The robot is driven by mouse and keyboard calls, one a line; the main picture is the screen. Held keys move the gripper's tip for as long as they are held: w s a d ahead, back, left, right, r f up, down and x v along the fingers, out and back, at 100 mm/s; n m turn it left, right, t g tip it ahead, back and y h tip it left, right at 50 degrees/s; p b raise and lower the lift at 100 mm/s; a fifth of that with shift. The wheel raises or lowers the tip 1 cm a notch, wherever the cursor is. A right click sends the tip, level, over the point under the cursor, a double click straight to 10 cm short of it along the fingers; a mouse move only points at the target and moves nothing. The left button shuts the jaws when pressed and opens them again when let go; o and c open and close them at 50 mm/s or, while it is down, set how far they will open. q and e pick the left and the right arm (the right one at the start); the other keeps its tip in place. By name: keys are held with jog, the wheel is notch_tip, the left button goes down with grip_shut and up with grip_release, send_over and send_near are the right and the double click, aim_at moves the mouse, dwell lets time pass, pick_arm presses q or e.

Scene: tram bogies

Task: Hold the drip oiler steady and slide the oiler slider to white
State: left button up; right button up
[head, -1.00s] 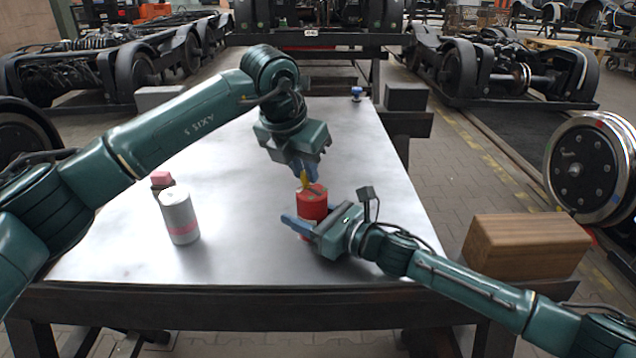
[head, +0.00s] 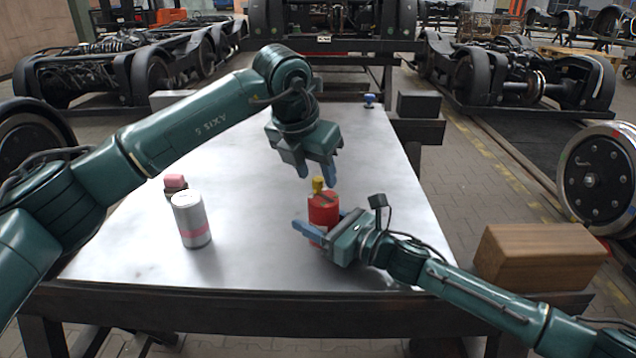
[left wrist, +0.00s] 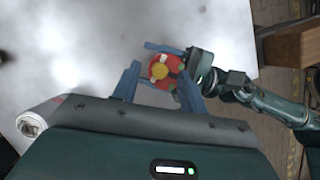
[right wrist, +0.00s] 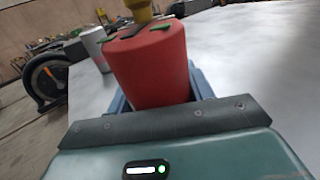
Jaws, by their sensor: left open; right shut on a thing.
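The drip oiler (head: 323,209), a red cylinder, stands upright on the table's near right part. My right gripper (head: 328,226) is shut around its body from the near right. The yellow oiler slider (head: 318,185) stands up from the top; it also shows in the right wrist view (right wrist: 140,10). That view shows a dark slot and green marks on the top; I cannot make out a white mark. My left gripper (head: 318,175) is open just above the slider, its blue fingers spread. In the left wrist view the slider (left wrist: 159,71) shows between those fingers, seemingly untouched.
A white can with a pink band (head: 190,220) stands on the table (head: 240,255) at left, with a pink-topped block (head: 175,184) behind it. A small blue item (head: 369,101) is at the far edge. A wooden box (head: 540,257) stands right of the table.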

pick_arm(q)
jog(key=v, duration=1.1)
jog(key=shift+r, duration=0.1)
pick_arm(e)
jog(key=o, duration=1.1)
